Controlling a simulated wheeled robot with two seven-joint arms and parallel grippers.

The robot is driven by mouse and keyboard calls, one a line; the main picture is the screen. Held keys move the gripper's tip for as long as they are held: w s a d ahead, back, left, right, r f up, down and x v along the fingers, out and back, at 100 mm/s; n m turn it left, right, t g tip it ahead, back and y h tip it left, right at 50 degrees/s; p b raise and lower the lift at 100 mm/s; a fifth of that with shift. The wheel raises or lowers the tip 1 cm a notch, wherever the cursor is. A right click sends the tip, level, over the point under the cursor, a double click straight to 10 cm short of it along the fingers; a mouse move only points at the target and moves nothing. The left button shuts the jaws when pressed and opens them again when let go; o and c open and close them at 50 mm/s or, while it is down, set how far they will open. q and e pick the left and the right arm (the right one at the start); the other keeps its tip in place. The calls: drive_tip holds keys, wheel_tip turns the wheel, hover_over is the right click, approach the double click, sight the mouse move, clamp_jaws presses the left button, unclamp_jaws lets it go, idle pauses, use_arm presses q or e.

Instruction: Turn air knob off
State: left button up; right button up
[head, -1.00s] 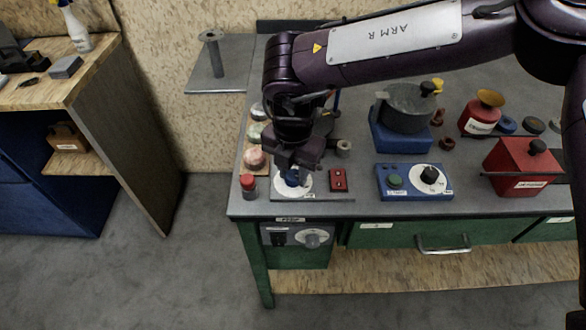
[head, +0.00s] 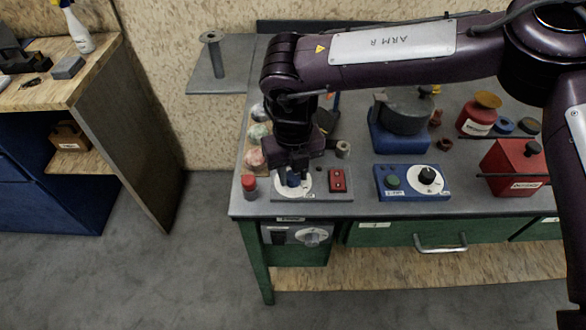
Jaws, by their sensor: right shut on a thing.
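A blue knob (head: 293,180) stands on a round white dial (head: 307,184) on a grey plate at the left front of the bench. My right gripper (head: 293,177) points down over the dial and is shut on the blue knob. Its fingers hide part of the knob and the dial's markings, so I cannot read the knob's setting. A red switch block (head: 337,181) sits on the same plate, right of the dial. My left gripper is not in view.
A red-capped jar (head: 249,186) stands just left of the plate. A blue box (head: 411,182) with a green button and black-and-white dial is to the right. A pot (head: 404,115) on a blue base and a red box (head: 513,168) stand further right.

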sight(293, 175)
drive_tip(key=n, duration=0.3)
drive_tip(key=shift+n, duration=0.4)
drive_tip(key=n, duration=0.3)
drive_tip(key=shift+n, duration=0.3)
drive_tip(key=n, duration=0.6)
drive_tip(key=shift+w+r+n, duration=0.1)
drive_tip(key=shift+n, duration=0.2)
drive_tip(key=o, duration=1)
wheel_tip(293, 175, up, 8)
drive_tip(key=shift+f, duration=0.15)
